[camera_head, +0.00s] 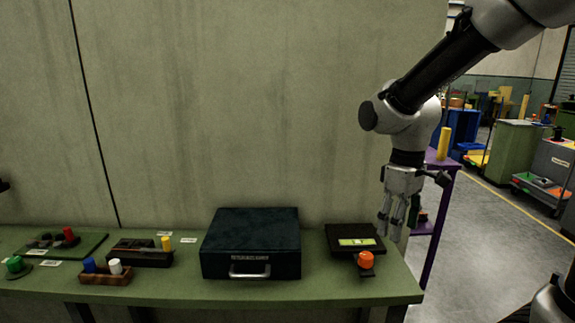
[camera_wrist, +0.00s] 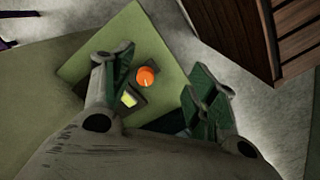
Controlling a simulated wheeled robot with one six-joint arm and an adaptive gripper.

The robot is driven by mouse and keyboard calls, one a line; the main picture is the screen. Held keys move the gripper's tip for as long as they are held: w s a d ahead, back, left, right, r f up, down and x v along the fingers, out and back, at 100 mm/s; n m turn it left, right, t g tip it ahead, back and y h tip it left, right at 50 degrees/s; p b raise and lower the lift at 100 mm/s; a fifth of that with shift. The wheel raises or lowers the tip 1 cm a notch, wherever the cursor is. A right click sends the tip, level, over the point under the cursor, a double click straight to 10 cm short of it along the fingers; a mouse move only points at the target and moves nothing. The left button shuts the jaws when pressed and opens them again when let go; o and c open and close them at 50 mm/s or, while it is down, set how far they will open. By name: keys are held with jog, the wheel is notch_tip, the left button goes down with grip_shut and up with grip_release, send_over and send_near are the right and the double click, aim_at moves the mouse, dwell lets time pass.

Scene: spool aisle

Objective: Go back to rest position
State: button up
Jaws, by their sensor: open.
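My gripper (camera_head: 393,222) hangs fingers-down above the right end of the green table (camera_head: 340,292), just right of and above a black box with a yellow-green label (camera_head: 355,241). In the wrist view my gripper (camera_wrist: 165,90) has its fingers spread wide with nothing between them. An orange knob or cap (camera_head: 366,260) stands at the front of the black box; it also shows in the wrist view (camera_wrist: 146,76), below and beyond the fingers. The fingers look apart from both.
A dark case with a silver handle (camera_head: 250,245) stands mid-table. A concrete wall (camera_head: 250,100) rises behind. A purple stand (camera_head: 440,200) is right of my gripper, with open floor (camera_head: 480,240) beyond.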

jog(key=s+d+r+m+t, duration=0.4)
jog(key=s+d+r+m, duration=0.3)
jog(key=s+d+r, duration=0.2)
jog(key=s+d, duration=0.2)
jog(key=s, duration=0.2)
jog(key=shift+m+t, duration=0.4)
dwell(0.6)
